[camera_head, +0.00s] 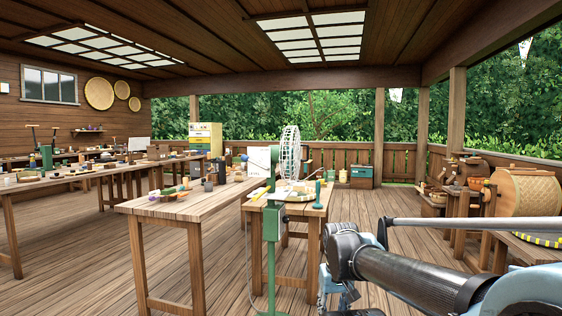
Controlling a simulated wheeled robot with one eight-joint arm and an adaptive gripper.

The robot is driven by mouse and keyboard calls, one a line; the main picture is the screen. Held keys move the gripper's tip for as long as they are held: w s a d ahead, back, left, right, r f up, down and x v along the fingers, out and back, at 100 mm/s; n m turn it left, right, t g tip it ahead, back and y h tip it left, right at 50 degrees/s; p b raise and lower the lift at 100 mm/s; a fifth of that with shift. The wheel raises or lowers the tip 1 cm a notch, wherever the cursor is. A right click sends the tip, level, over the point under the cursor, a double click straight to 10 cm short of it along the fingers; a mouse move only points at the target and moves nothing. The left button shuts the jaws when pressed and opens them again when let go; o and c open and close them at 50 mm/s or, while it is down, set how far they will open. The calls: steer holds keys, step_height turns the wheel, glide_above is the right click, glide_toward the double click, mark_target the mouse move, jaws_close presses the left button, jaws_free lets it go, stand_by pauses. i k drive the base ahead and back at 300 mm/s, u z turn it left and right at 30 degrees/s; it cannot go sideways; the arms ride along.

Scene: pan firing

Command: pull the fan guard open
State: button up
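The fan guard (290,152) is a pale, round wire cage seen nearly edge-on. It stands upright above the small wooden table in the middle of the view. I cannot tell from here whether it is open or shut, and its hinge and catch are too small to make out. My arm comes in from the lower right, well apart from the guard and nearer the camera. Its black link and blue-grey joints show, but I cannot make out any gripper fingers.
A green post (271,245) with a white panel (259,161) stands in front of the small table (310,213). A longer wooden table (170,208) with small items adjoins it on the left. A large woven drum-like basket (528,191) stands at right.

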mark_target(297, 153)
steer(key=k, duration=0.65)
steer(key=z, duration=0.25)
steer(key=i, duration=1.65)
steer(key=u, duration=0.25)
